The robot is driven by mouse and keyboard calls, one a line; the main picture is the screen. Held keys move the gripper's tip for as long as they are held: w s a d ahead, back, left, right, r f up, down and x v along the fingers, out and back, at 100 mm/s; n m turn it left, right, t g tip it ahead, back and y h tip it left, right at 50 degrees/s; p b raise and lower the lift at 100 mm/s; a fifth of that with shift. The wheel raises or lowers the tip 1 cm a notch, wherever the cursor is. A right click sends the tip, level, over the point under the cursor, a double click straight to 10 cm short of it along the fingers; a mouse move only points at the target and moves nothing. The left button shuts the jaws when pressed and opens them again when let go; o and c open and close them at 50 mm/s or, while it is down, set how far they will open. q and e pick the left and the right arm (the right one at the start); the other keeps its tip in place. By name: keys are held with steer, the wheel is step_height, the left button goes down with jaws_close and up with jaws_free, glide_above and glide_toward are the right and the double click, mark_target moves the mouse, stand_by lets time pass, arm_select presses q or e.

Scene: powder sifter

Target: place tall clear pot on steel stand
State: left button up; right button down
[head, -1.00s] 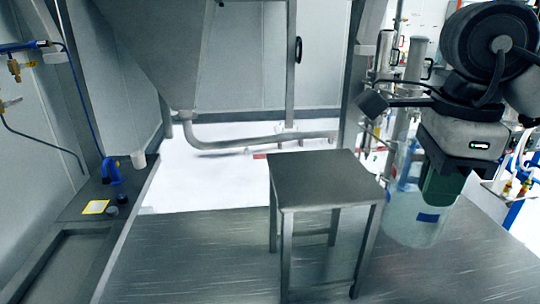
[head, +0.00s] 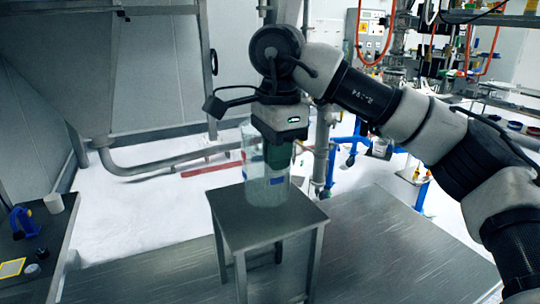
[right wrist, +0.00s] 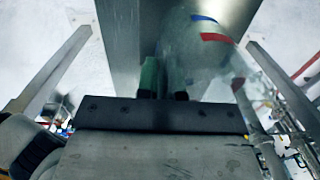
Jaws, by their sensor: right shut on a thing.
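The tall clear pot (head: 254,165) is upright over the rear part of the steel stand's flat top (head: 265,220) in the head view. Its base appears at the level of the top; I cannot tell whether it touches or hovers slightly. My right gripper (head: 277,158) is shut on the pot, with its green finger at the pot's right side. In the right wrist view, the see-through pot (right wrist: 205,60) shows red and blue marks beside the green finger, and the gripper body hides part of it. My left gripper is out of view.
The stand is on a brushed metal floor (head: 400,240). A large grey hopper (head: 70,60) with a bent pipe (head: 150,162) is behind at left. A side counter (head: 40,250) at left holds a white cup (head: 54,203). The stand top in front of the pot is clear.

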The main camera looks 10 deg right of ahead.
steer(key=shift+w+a+f+p, duration=0.15)
steer(key=shift+w+p, duration=0.4)
steer(key=shift+w, duration=0.65)
step_height(320, 180, down, 3)
steer(key=shift+r+p, duration=0.15)
steer(key=shift+p, duration=0.35)
steer(key=shift+f, duration=0.25)
steer(key=shift+f, duration=0.1)
steer(key=shift+f+b, duration=0.15)
steer(key=shift+b, duration=0.15)
steer(key=c, duration=1.3)
jaws_free()
steer(key=shift+o, duration=0.2)
